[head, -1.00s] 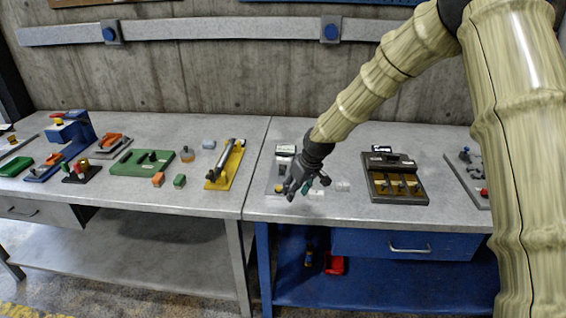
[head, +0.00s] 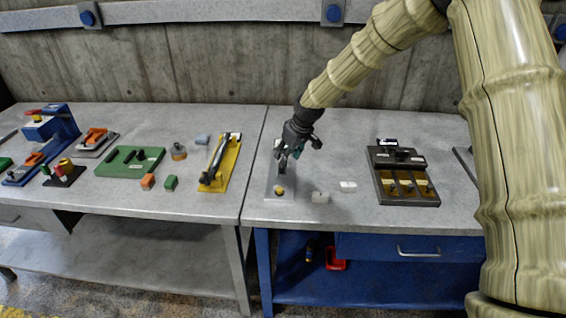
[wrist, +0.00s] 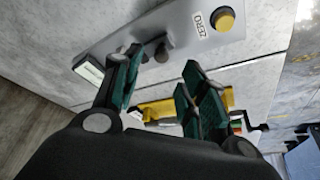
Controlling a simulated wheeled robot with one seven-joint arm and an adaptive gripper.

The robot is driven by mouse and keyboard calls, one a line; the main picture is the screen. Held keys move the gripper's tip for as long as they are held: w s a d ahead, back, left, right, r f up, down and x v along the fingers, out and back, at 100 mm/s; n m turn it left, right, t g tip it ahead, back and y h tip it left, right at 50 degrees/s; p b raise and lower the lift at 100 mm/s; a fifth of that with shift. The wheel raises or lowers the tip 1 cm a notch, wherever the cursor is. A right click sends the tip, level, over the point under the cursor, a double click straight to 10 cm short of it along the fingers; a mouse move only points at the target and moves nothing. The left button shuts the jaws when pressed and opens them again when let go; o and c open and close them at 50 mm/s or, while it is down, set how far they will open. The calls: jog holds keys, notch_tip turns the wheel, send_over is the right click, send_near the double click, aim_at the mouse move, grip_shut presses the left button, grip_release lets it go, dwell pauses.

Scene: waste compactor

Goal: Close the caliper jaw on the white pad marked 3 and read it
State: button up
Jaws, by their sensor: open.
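The caliper station is a pale grey plate (head: 272,188) on the right bench, with a yellow button (head: 279,190) at its front end. In the wrist view the plate (wrist: 120,45) shows the yellow button (wrist: 223,19), a ZERO label (wrist: 199,25), a small dark knob and a pale display window (wrist: 88,70). My gripper (head: 284,160) is over the plate, behind the button. In the wrist view its green-padded fingers (wrist: 165,72) are apart, with the knob beyond the gap. Two small pads, one white (head: 348,186) and one greyer (head: 320,197), lie right of the plate; their marks are unreadable.
A dark tray with yellow compartments (head: 378,185) stands to the right. A yellow fixture (head: 232,165) with a dark bar is left of the bench seam. A green block (head: 110,165) and several small parts lie further left. The bench between pads and tray is clear.

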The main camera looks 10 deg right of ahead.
aim_at(285, 176)
jog(key=shift+x, duration=1.15)
jog(key=shift+w+a+f+p, duration=0.15)
jog(key=shift+a+f+p, duration=0.1)
jog(key=shift+f+p, duration=0.35)
jog(key=shift+x, duration=1.25)
jog(key=shift+f, duration=0.1)
jog(key=shift+c, duration=0.4)
